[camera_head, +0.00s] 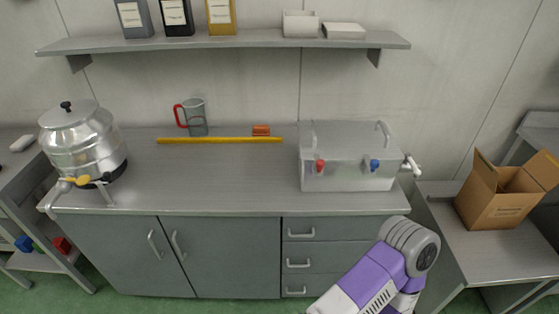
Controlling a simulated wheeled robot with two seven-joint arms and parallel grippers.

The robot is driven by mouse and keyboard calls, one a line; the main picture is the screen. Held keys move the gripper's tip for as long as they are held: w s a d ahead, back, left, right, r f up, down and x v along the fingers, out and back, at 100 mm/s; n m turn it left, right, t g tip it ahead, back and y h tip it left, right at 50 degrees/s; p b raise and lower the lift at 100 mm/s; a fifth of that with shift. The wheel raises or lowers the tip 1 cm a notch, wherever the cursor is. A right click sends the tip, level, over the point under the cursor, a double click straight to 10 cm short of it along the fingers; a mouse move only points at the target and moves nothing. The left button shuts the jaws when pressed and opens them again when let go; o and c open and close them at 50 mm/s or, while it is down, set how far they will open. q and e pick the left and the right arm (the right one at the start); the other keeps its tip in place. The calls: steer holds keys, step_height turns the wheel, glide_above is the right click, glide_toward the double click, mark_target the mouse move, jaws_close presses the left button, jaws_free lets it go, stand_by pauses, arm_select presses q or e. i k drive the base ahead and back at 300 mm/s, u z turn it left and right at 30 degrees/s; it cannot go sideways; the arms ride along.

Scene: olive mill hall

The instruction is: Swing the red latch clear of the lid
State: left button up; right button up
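A grey metal box (345,178) stands on the right part of the steel counter. Its flat lid (345,138) lies on top and looks shut, with a curved handle (383,131) near its right end. The red latch (319,166) sits on the box's front face at the left, just below the lid's front edge. A similar blue latch (374,164) sits to its right on the same face. The exact angle of each latch is too small to tell. Neither gripper shows; only a purple and white link of my arm is in view, low at the right, in front of the drawers.
A white spout (412,166) sticks out from the box's right end. A yellow bar (220,140), a jug with a red handle (195,117) and a lidded metal pot (82,142) stand to the left. The counter (220,180) before the bar is clear. A shelf (250,39) hangs above.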

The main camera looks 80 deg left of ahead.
mark_target(319, 164)
steer(key=u, duration=2.25)
steer(key=k, duration=0.5)
steer(key=u, duration=0.6)
steer(key=i, duration=0.8)
steer(key=z, duration=0.95)
